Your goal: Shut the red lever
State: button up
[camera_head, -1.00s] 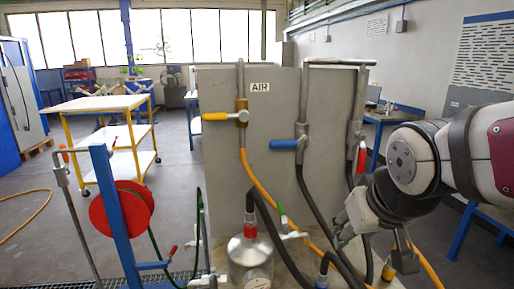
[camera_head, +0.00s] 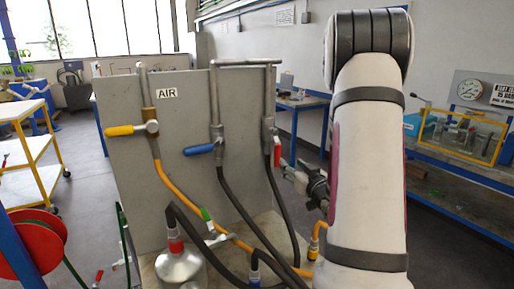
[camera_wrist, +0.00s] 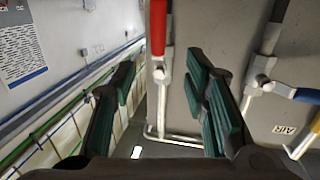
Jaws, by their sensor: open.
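The red lever (camera_head: 277,151) hangs down along the rightmost vertical pipe of the grey panel (camera_head: 178,160). In the wrist view the red lever (camera_wrist: 158,27) lies at the top, with its metal valve body below it. My gripper (camera_wrist: 162,78) is open. Its green-padded fingers stand apart, one on each side of the valve and pipe in that picture, and nothing is held. In the head view my gripper (camera_head: 296,178) is just right of and below the lever, partly hidden by my arm. Whether a finger touches the lever cannot be told.
A blue lever (camera_head: 199,149) and a yellow lever (camera_head: 120,130) are on pipes further left. Black and orange hoses hang below, near a metal vessel (camera_head: 180,268). A blue bench (camera_head: 460,200) stands at the right. A yellow trolley (camera_head: 30,150) is far left.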

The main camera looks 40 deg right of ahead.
aim_at(279, 151)
jog(key=shift+t, duration=0.3)
jog(key=x, duration=1.3)
jog(key=shift+w+d+f+p, duration=0.1)
jog(key=shift+w+d+p, duration=0.1)
jog(key=shift+d+p, duration=0.2)
grip_shut()
